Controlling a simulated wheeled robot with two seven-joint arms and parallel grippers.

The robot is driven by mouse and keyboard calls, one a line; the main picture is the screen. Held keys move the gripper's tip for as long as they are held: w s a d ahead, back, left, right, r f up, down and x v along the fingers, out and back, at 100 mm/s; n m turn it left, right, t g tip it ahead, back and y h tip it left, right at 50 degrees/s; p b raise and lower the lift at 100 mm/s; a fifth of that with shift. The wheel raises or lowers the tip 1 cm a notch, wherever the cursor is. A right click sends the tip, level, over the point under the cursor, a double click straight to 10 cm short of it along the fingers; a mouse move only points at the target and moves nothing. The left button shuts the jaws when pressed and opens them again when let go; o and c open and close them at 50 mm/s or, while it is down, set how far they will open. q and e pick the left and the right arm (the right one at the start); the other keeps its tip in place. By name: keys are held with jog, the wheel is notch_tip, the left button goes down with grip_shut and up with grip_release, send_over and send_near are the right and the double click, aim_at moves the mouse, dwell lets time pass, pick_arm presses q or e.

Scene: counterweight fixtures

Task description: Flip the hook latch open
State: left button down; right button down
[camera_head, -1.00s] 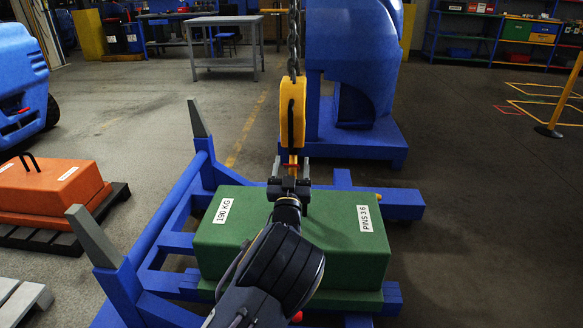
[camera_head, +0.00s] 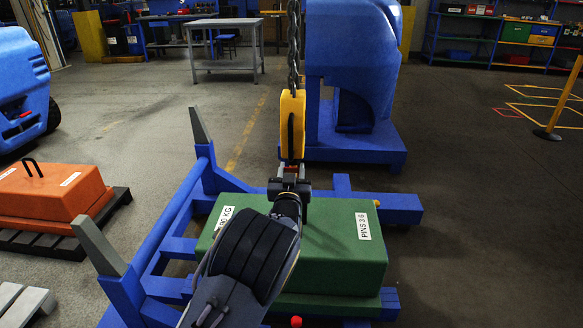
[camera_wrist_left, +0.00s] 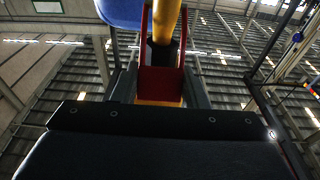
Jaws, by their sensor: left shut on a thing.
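The yellow hook block (camera_head: 292,125) hangs on a chain above the green counterweight (camera_head: 335,235). The red latch (camera_wrist_left: 160,85) shows in the left wrist view, beside the yellow hook (camera_wrist_left: 167,20). My left gripper (camera_head: 290,180) is at the hook's lower end, shut on the red latch, with dark fingers on either side of it in the left wrist view. In the head view the gripper hides most of the latch and the hook's tip, so the latch's angle is hard to tell. My right gripper is not in view.
The green counterweight sits on a blue frame (camera_head: 180,215) with upright grey-tipped posts. An orange weight (camera_head: 50,195) lies on a dark pallet at left. A blue machine (camera_head: 355,60) stands close behind the chain (camera_head: 293,50). Floor at right is open.

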pick_arm(q)
jog(key=shift+w+r+g+p, duration=0.25)
jog(key=shift+r+g+p, duration=0.15)
jog(key=shift+r, duration=0.1)
jog(key=shift+w+f+g, duration=0.15)
jog(key=shift+g, duration=0.15)
jog(key=shift+f, duration=0.1)
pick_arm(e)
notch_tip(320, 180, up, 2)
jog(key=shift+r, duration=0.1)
pick_arm(q)
jog(key=c, duration=0.8)
grip_release()
jog(key=shift+c, duration=0.2)
jog(key=s+p, duration=0.1)
jog(key=s, duration=0.7)
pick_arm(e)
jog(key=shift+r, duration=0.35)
pick_arm(q)
jog(key=shift+w, duration=0.1)
